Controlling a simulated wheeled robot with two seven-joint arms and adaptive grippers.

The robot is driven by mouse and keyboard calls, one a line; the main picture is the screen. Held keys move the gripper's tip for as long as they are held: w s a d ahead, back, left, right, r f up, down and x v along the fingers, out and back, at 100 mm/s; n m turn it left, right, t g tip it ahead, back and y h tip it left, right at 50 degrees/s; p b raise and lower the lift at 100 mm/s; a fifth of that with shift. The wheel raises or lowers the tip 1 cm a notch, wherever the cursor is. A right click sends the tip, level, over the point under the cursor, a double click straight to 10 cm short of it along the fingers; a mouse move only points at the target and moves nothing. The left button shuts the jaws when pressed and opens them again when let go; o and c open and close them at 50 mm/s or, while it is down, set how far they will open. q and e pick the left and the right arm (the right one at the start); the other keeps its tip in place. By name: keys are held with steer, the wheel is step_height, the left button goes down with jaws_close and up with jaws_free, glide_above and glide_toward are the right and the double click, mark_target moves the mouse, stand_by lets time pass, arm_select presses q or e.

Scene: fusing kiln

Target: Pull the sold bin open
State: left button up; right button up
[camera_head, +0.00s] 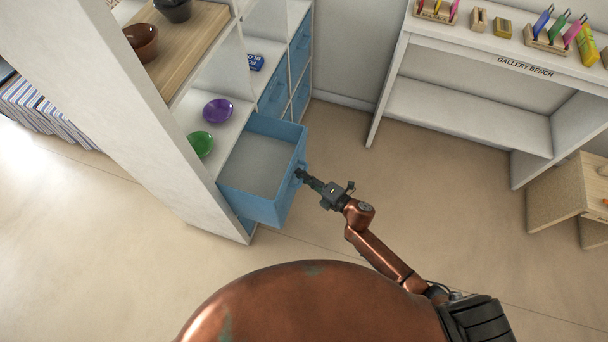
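A blue bin (289,155) stands pulled out of the white shelf unit, and its grey inside looks empty. Its front faces right and carries a blue handle near the top edge. My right gripper (301,176) is at this handle, with its fingertips at or around it. The fingers are small and dark here, so I cannot tell whether they are closed on the handle. No label reading "sold" shows from this side. My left gripper is not in the view.
More blue bins (273,94) sit shut farther along the white shelf unit (168,125). A purple bowl (217,110) and a green bowl (200,144) stand on the shelf beside the open bin. The gallery bench (478,108) is at the upper right. The floor between is clear.

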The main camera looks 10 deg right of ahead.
steer(key=o, duration=0.4)
steer(key=shift+d, duration=0.1)
steer(key=v, duration=1.2)
